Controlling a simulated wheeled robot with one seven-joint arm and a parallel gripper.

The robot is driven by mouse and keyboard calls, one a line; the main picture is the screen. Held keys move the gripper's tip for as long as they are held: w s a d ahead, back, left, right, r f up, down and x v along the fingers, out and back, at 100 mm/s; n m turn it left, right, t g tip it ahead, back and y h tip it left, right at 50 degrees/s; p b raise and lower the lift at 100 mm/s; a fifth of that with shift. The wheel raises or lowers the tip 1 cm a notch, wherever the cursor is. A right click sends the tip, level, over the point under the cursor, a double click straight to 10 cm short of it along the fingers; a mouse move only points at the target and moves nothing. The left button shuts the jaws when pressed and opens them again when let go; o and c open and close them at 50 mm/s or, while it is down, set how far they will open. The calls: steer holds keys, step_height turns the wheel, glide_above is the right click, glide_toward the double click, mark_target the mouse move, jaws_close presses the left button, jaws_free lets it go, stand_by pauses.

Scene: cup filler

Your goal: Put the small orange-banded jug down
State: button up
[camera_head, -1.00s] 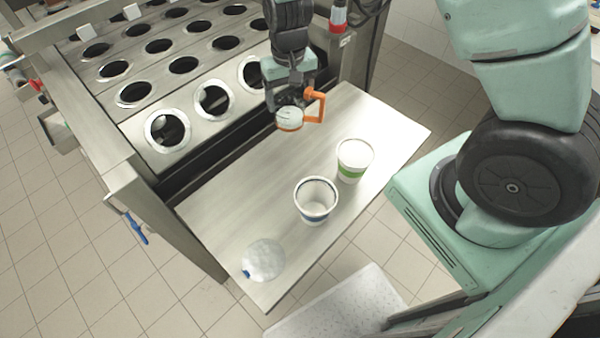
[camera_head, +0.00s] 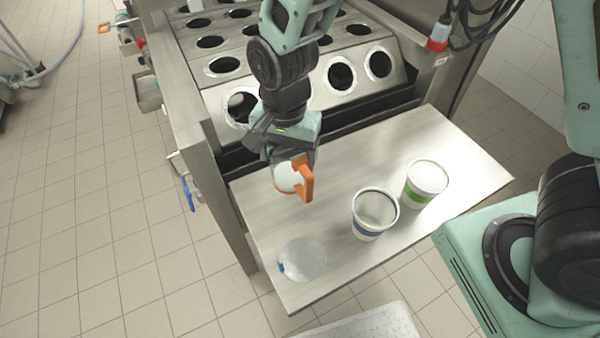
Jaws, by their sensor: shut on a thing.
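The small orange-banded jug (camera_head: 288,179) has a pale round body and an orange handle. My gripper (camera_head: 283,158) is shut on it, and the arm covers part of the jug. The jug is over the left part of the metal shelf (camera_head: 330,190). It seems to be above the surface, but I cannot tell how high. The fingertips are mostly hidden.
A blue-banded cup (camera_head: 375,214) and a green-banded cup (camera_head: 425,184) stand on the shelf, right of the jug. A clear round item with a blue spot (camera_head: 302,260) lies near the front left. The machine with round holes (camera_head: 341,75) rises behind. Bare shelf lies between the jug and cups.

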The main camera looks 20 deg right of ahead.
mark_target(288, 176)
steer(key=shift+f, duration=3.5)
steer(key=shift+f, duration=0.15)
steer(key=o, duration=1.4)
steer(key=shift+c, duration=0.2)
step_height(288, 176, up, 12)
steer(key=shift+r, duration=0.1)
steer(key=s+d+r+n, duration=0.2)
steer(key=s+r+n, duration=0.2)
steer(key=s+n, duration=0.3)
steer(key=s+d+r+n, duration=0.3)
steer(key=s+n, duration=0.4)
steer(key=s, duration=0.1)
steer(key=shift+s+r, duration=0.2)
steer(key=shift+r, duration=0.15)
